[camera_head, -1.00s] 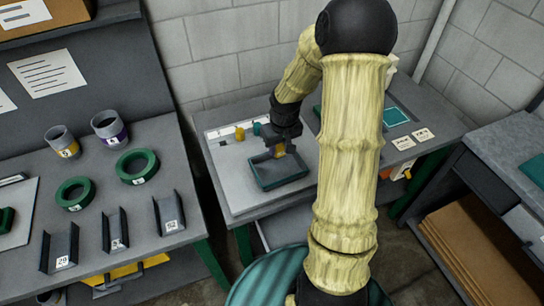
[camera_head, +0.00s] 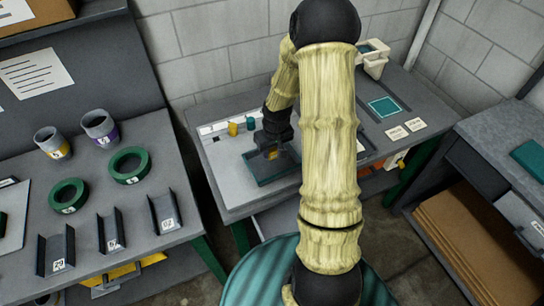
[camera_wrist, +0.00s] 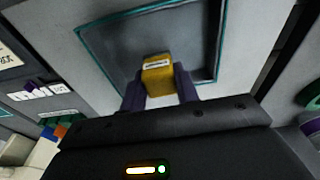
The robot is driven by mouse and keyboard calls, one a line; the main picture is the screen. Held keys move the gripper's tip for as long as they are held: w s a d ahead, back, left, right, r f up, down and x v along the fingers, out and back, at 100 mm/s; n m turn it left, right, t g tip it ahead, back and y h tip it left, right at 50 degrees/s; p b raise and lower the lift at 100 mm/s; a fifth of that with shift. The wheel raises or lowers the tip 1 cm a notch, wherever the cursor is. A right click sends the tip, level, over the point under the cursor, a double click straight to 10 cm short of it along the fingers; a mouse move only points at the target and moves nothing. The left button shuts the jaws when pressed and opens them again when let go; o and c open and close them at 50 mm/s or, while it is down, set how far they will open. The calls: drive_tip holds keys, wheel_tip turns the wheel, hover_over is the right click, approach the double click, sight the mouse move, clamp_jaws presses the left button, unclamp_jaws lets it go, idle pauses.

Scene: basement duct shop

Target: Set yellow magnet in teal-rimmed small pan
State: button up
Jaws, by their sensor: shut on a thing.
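The yellow magnet (camera_wrist: 157,76) is a small block with a pale label, between the fingertips of my gripper (camera_wrist: 160,92) in the wrist view. My gripper is shut on it. In the head view the yellow magnet (camera_head: 271,153) shows just below my gripper (camera_head: 274,145), over the pan. The teal-rimmed small pan (camera_head: 276,180) is a shallow grey tray on the workbench. Its rim also shows in the wrist view (camera_wrist: 100,66). The magnet appears over the pan's inside; I cannot tell whether it touches the floor of the pan.
A yellow cylinder (camera_head: 233,129) and a teal cylinder (camera_head: 250,123) stand behind the pan. A teal square (camera_head: 384,107) and white cards (camera_head: 397,133) lie to the right. The left bench (camera_head: 189,202) holds green rings, channels and pipe collars.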

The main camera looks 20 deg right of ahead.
sight(272, 158)
drive_tip(key=shift+f, duration=1.85)
drive_tip(key=shift+f, duration=0.1)
drive_tip(key=shift+f, duration=0.1)
drive_tip(key=o, duration=1)
drive_tip(key=shift+c, duration=0.2)
wheel_tip(272, 158, up, 12)
drive_tip(key=s, duration=0.2)
